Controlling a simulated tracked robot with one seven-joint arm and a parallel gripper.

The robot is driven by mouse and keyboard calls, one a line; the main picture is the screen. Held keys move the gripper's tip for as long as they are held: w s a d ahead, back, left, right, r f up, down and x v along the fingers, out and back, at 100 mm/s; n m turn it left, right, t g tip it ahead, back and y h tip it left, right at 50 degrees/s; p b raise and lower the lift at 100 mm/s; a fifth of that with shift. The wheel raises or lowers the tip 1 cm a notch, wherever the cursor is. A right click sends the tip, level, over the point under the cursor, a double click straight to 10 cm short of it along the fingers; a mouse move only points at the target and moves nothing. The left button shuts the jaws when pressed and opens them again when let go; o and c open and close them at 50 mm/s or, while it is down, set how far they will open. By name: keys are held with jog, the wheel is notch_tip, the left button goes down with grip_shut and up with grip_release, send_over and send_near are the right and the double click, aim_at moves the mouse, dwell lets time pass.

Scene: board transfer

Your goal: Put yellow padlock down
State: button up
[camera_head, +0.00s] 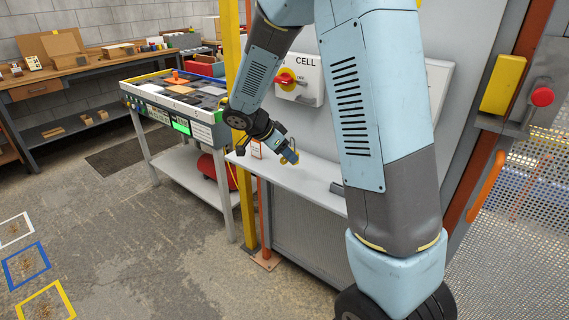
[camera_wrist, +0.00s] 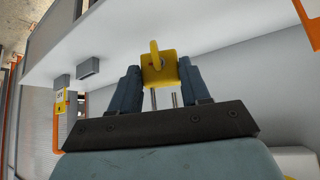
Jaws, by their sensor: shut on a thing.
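In the head view my gripper (camera_head: 290,157) holds the small yellow padlock near the left part of a narrow pale shelf (camera_head: 305,180) under the CELL switch panel. The shelf also shows in the wrist view (camera_wrist: 125,35). I cannot tell whether the padlock touches the shelf.
A red and yellow rotary switch (camera_head: 288,80) is on the panel above the shelf. A grey block (camera_wrist: 88,67) is on the shelf. A yellow post (camera_head: 246,190) stands left, beside a board table (camera_head: 180,100).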

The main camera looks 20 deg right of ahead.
jog(key=shift+w+f, duration=0.7)
jog(key=shift+f, duration=1.6)
jog(key=shift+f, duration=0.1)
jog(key=o, duration=1.1)
jog(key=shift+c, duration=0.2)
